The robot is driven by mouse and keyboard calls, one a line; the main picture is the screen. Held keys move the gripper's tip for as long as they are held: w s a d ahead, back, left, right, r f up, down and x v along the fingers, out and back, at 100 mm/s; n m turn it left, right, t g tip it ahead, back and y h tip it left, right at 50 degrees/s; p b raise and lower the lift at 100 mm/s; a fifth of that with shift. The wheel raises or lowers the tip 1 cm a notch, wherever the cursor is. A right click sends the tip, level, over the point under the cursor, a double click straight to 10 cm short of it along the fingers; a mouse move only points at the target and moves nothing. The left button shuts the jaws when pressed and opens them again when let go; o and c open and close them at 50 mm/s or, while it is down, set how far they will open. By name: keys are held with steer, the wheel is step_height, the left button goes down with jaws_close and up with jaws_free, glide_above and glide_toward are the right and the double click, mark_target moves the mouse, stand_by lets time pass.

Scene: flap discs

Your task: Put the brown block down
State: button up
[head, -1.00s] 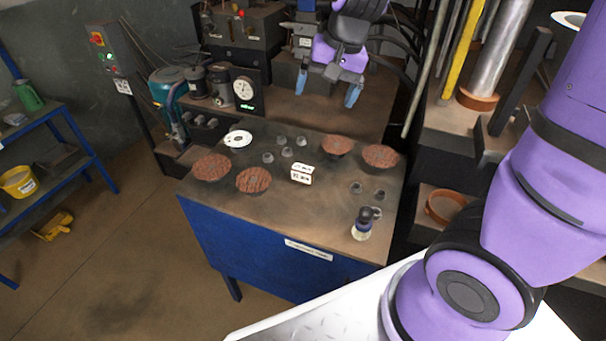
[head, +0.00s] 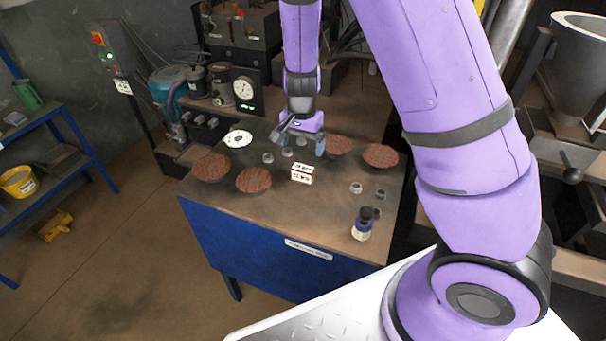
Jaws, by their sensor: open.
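My gripper (head: 301,148) hangs over the blue workbench (head: 320,220), fingers pointing down and spread apart, with nothing seen between them. I cannot make out a brown block in the gripper or on the bench. Round reddish-brown flap discs lie on the top: one at the left (head: 211,167), one at the front left (head: 253,180), one just right of the gripper (head: 338,146) and one at the far right (head: 380,156). The gripper is above the small grey pieces at the middle back and partly hides them.
A white disc (head: 238,138) lies at the back left. A white marked card (head: 301,174) stands mid-bench. Small grey pieces (head: 355,188) and a dark-topped bottle (head: 362,224) are at the right. A dial gauge (head: 243,89) stands behind. The front middle is clear.

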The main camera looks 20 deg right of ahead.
mark_target(302, 170)
step_height(302, 170, down, 4)
steer(key=shift+f, duration=0.2)
steer(key=shift+s+a+f, duration=0.1)
steer(key=shift+s+f, duration=0.1)
steer(key=shift+f, duration=1.15)
steer(key=shift+s+a+f, duration=0.1)
steer(key=shift+s+f, duration=0.1)
steer(key=shift+f, duration=1.1)
steer(key=c, duration=1.1)
steer(key=shift+r, duration=0.15)
